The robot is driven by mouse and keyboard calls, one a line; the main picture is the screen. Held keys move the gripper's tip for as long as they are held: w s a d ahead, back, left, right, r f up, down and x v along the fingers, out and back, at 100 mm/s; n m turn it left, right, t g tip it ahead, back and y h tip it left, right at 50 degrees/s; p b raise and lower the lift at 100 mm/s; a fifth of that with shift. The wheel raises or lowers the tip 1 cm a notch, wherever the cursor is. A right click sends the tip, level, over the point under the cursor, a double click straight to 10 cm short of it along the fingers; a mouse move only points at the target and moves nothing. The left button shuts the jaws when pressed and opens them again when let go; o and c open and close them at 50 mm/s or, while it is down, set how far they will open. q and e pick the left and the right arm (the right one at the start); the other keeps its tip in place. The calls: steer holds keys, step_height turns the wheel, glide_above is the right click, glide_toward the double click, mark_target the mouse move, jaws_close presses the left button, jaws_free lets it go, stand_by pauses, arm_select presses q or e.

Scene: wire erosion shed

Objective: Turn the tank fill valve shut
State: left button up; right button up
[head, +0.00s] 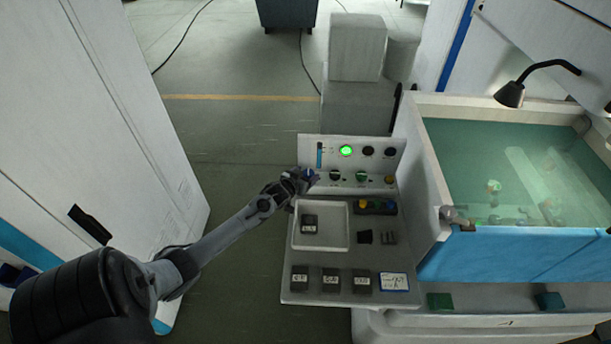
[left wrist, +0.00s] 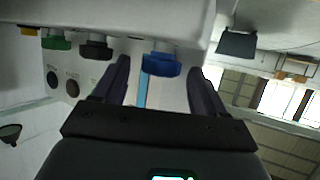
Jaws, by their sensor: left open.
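A control panel (head: 388,155) stands on the console, with a row of knobs along its lower part. A blue knob (head: 309,174) is at the left end of that row, below a blue strip (head: 319,154); I cannot read a label marking it as the fill valve. My left gripper (head: 298,181) is at this knob. In the left wrist view, the blue knob (left wrist: 161,65) lies between the two open fingers of the left gripper (left wrist: 161,82), with a gap on each side. My right gripper is not in view.
Black (left wrist: 96,50) and green (left wrist: 56,42) knobs sit beside the blue one. A green lamp (head: 346,151) glows. The console desk (head: 320,258) holds a shallow tray and labelled dark blocks. A water-filled tank (head: 434,190) stands right, a white cabinet (head: 110,120) left.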

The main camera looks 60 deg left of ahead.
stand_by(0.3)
arm_select(q)
steer(key=c, duration=1.1)
steer(key=shift+o, duration=0.2)
steer(key=shift+a, duration=0.1)
